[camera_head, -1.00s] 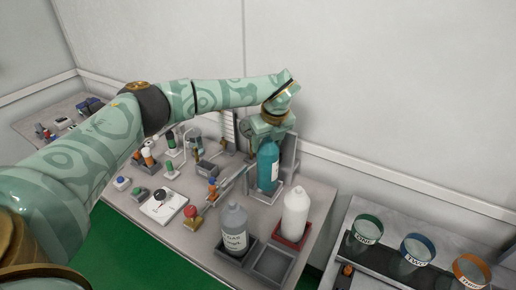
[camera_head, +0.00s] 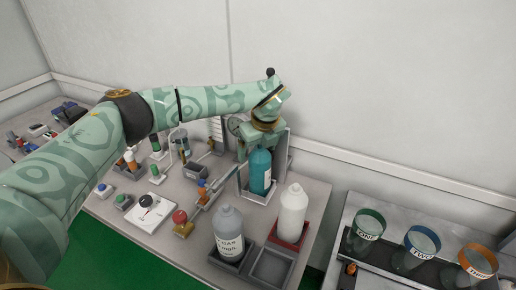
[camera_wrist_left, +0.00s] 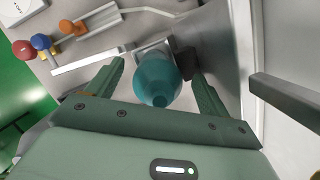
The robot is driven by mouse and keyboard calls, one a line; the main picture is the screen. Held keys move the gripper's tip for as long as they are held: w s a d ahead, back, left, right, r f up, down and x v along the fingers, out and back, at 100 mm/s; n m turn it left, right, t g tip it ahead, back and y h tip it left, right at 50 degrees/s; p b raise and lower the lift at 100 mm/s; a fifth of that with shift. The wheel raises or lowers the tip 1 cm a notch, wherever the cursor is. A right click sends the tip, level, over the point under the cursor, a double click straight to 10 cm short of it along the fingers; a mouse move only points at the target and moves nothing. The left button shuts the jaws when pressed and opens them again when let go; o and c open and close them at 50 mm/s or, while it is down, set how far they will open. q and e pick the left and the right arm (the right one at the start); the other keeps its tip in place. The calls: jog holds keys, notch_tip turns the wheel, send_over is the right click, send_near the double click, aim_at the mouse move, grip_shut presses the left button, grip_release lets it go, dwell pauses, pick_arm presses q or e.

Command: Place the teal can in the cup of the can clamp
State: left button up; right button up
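The teal can (camera_head: 260,172) stands upright at the grey can clamp (camera_head: 243,184), in front of its tall back plate. It looks seated in the clamp's low cup, though its base is partly hidden. My left gripper (camera_head: 262,140) is over the can's top. In the left wrist view the teal can (camera_wrist_left: 158,80) lies between the fingers of my left gripper (camera_wrist_left: 160,78), with gaps on both sides, so the gripper is open. My right gripper is not in view.
A white bottle (camera_head: 292,215) on a red tray and a grey bottle (camera_head: 229,235) in a dark tray stand in front, beside an empty grey tray (camera_head: 271,267). A red-knobbed tester (camera_head: 181,222) is left. Three labelled bins, one with a green rim (camera_head: 370,222), stand right.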

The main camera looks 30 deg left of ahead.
pick_arm(q)
jog(key=p+v, duration=0.4)
jog(key=v, duration=0.8)
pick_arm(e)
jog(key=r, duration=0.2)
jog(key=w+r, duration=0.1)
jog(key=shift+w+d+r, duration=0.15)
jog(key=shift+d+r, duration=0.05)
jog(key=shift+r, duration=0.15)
